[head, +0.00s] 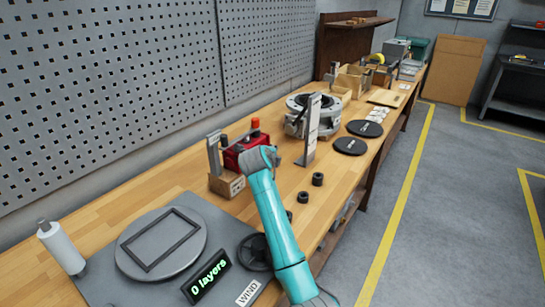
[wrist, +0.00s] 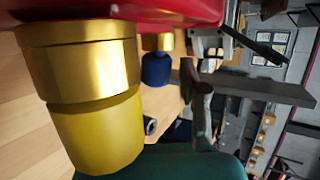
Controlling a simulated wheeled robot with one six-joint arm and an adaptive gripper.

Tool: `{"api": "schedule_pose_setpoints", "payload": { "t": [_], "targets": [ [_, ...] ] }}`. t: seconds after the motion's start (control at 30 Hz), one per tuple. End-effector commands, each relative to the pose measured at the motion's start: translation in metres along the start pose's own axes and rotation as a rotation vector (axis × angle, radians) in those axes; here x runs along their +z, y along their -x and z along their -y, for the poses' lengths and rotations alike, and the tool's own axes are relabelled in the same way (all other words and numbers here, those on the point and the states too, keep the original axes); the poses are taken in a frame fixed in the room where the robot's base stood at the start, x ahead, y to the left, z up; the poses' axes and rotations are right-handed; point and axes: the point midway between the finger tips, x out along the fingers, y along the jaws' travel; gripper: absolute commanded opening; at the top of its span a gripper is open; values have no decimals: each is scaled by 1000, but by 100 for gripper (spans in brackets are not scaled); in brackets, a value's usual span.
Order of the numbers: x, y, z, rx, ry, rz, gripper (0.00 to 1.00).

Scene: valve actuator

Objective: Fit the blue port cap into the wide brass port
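The red valve body (head: 234,153) stands on a wooden block on the bench. In the wrist view its red underside (wrist: 170,10) fills the top. A wide brass port (wrist: 82,65) projects from it, with a yellow cylinder (wrist: 95,135) directly against its end. A narrower brass port (wrist: 157,42) is farther back, and the blue port cap (wrist: 155,69) is at its end; I cannot tell how deeply it is seated. My arm's end (head: 262,158) is beside the valve body in the head view. My gripper's fingers cannot be made out clearly, nor whether they hold anything.
Several small black parts (head: 317,179) lie right of my arm. A grey upright plate (head: 311,130) and a round grey fixture (head: 300,103) stand beyond. A winding turntable (head: 160,242) and a white bottle (head: 60,247) are at the front left. Bare bench (head: 170,190) lies left of the valve.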

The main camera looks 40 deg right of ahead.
Motion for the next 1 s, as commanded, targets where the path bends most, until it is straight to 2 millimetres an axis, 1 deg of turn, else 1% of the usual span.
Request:
{"api": "schedule_pose_setpoints", "payload": {
  "t": [0.33, 0.47, 0.57, 0.8, 0.9, 1.0],
  "targets": [
    [1, 1, 0, 0, 0, 2, 59],
    [2, 9, -1, 0, 0, 3, 59],
    [2, 23, -1, 0, 1, 4, 59],
    [1, 70, 0, -1, -1, 4, 59],
    [1, 89, 0, -1, 0, 3, 59],
    [0, 103, -1, 0, 0, 2, 59]
  ]
}}
